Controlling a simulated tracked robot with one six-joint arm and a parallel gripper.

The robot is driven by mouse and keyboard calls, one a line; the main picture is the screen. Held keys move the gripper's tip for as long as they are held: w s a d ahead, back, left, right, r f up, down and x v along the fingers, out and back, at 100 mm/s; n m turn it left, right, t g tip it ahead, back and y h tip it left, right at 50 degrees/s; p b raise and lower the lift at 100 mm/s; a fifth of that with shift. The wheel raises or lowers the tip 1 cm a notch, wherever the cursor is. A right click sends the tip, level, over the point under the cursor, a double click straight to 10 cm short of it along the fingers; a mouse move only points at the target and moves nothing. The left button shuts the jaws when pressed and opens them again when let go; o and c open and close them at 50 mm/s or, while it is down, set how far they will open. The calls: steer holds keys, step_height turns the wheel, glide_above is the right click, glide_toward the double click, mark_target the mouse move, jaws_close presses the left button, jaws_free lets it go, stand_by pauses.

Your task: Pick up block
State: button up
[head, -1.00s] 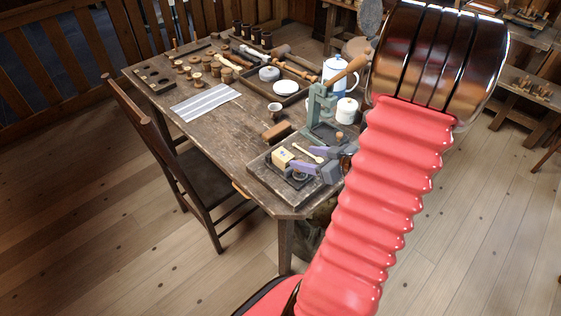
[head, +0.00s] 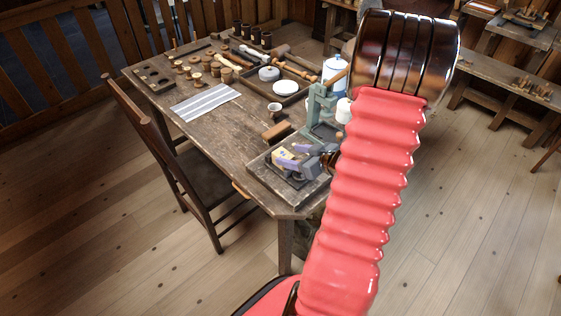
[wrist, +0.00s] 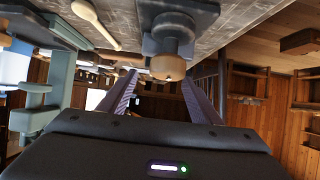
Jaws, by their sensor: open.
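A pale yellow block (head: 278,153) sits on a dark tray on the board at the table's near corner, in the head view. My gripper (head: 289,156) is open, its two purple fingers over or beside the block and partly hiding it. I cannot tell whether either finger touches it. In the wrist view the open fingers of my gripper (wrist: 161,98) show, and I cannot make out the block there.
A green press (head: 318,104) stands just behind. A brown wooden block or brush (head: 277,131) lies left of it. The wrist view shows a wooden knob (wrist: 168,67) on a grey part and a wooden spoon (wrist: 95,23). Spools crowd the far table.

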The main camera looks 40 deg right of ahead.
mark_target(284, 155)
steer(key=x, duration=0.4)
steer(key=shift+w+a+f, duration=0.25)
steer(key=shift+f, duration=0.1)
steer(key=shift+c, duration=0.2)
steer(key=c, duration=1.1)
steer(key=shift+r, duration=0.1)
steer(key=shift+c, duration=0.2)
steer(key=shift+r, duration=4.95)
